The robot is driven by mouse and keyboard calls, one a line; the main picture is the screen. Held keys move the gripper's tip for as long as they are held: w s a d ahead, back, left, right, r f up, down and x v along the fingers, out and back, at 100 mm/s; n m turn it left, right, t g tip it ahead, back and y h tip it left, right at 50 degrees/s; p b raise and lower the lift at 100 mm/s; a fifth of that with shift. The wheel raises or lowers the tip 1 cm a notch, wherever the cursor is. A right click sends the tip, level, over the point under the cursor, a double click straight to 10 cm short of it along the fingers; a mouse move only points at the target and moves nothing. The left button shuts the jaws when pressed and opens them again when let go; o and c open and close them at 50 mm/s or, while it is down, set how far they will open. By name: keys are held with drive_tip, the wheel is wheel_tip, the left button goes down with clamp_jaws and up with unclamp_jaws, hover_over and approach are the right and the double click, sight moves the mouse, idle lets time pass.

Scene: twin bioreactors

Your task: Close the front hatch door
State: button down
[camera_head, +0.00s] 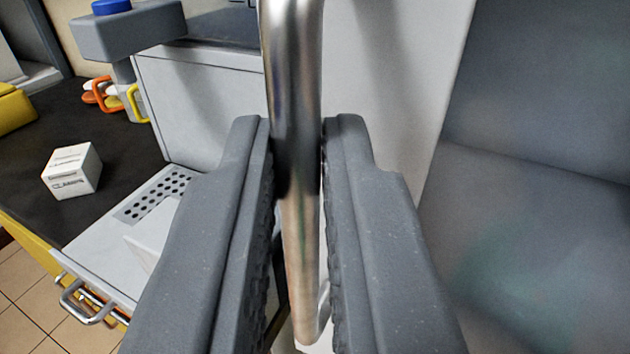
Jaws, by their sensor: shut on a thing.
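A shiny metal bar handle (298,60) stands upright in the middle of the view, and its lower end bends at the bottom. It appears to be the handle of the hatch door; a pale panel (405,70) and a grey, slightly reflective panel (540,180) show behind it and to the right. My gripper (298,150) is shut on the handle, with one dark grey finger on each side of the bar. The fingers hide part of what lies behind them. How far open the door stands is hard to tell from this close view.
At the left, a black worktop (110,150) holds a white labelled cube (72,171) and orange and yellow handled items (103,95). A white box-shaped housing (205,110) stands behind a perforated tray (158,195). A metal handle (85,303) sticks out at the lower left.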

drive_tip(key=shift+a+r, duration=0.25)
drive_tip(key=shift+a, duration=0.05)
drive_tip(key=c, duration=1.8)
unclamp_jaws()
drive_tip(key=shift+c, duration=0.2)
drive_tip(key=o, duration=0.3)
drive_tip(key=shift+w+a+f, duration=0.1)
drive_tip(key=shift+w+f, duration=0.1)
drive_tip(key=shift+w, duration=0.05)
drive_tip(key=shift+o, duration=0.2)
drive_tip(key=shift+d+f, duration=0.1)
drive_tip(key=shift+d, duration=0.2)
drive_tip(key=shift+s+d+b, duration=0.1)
drive_tip(key=shift+s+b, duration=0.25)
drive_tip(key=shift+s, duration=1)
drive_tip(key=s+b, duration=0.2)
drive_tip(key=s, duration=0.9)
drive_tip(key=shift+d, duration=0.4)
